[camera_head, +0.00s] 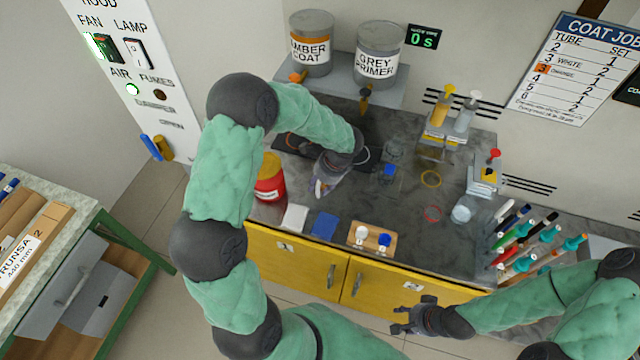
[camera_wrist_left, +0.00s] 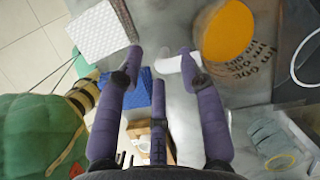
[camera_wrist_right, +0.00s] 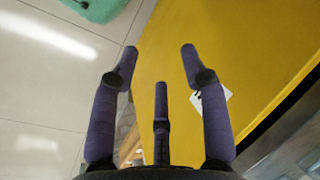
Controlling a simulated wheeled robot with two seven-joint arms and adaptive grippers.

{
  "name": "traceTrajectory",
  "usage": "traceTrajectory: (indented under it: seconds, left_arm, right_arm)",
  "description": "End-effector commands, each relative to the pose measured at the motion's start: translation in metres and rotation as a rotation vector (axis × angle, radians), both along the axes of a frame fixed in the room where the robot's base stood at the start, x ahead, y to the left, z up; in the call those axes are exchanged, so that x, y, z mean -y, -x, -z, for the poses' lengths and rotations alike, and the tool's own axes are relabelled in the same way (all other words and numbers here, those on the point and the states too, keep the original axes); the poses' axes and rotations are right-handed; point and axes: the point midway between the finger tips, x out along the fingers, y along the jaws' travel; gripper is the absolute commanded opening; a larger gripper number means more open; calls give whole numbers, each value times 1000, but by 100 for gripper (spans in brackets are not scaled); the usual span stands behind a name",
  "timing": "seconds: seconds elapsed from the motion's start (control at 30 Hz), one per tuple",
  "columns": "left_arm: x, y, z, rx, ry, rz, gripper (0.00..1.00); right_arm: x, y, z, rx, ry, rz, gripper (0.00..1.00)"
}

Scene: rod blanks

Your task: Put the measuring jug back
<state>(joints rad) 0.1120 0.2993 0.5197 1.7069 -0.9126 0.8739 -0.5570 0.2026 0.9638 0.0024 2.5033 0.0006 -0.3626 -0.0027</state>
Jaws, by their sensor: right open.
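The measuring jug (camera_wrist_left: 232,42) shows in the left wrist view as a pale vessel with volume marks and a round orange face. A white handle-like part (camera_wrist_left: 172,65) sticks out from it to the left. My left gripper (camera_wrist_left: 160,52) is open, with this part between its fingers, nearer the right one. In the head view my left gripper (camera_head: 322,186) is low over the bench, right of the red tub, and hides most of the jug. My right gripper (camera_head: 408,322) is open and empty in front of the yellow cabinet; its fingers also show in the right wrist view (camera_wrist_right: 160,50).
A red tub (camera_head: 269,180), a white pad (camera_head: 294,217) and a blue pad (camera_head: 323,225) are near my left gripper. A wooden tray (camera_head: 360,245) stands at the front edge. Yellow (camera_head: 431,171) and red (camera_head: 432,206) rings mark the bench. Two paint cans stand behind.

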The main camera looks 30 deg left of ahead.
Motion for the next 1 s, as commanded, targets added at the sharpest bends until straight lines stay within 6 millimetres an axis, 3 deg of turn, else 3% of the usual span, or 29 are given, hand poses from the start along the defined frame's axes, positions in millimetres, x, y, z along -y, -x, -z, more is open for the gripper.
traceTrajectory:
  seconds: [0.6, 1.0]
  left_arm:
    - [31, -9, -101, 3, 0, 1, 38]
    - [35, -10, -115, 0, 0, 0, 38]
  right_arm:
    - [0, 0, -24, 0, 0, 0, 45]
    - [0, 0, -26, 0, 0, 0, 45]
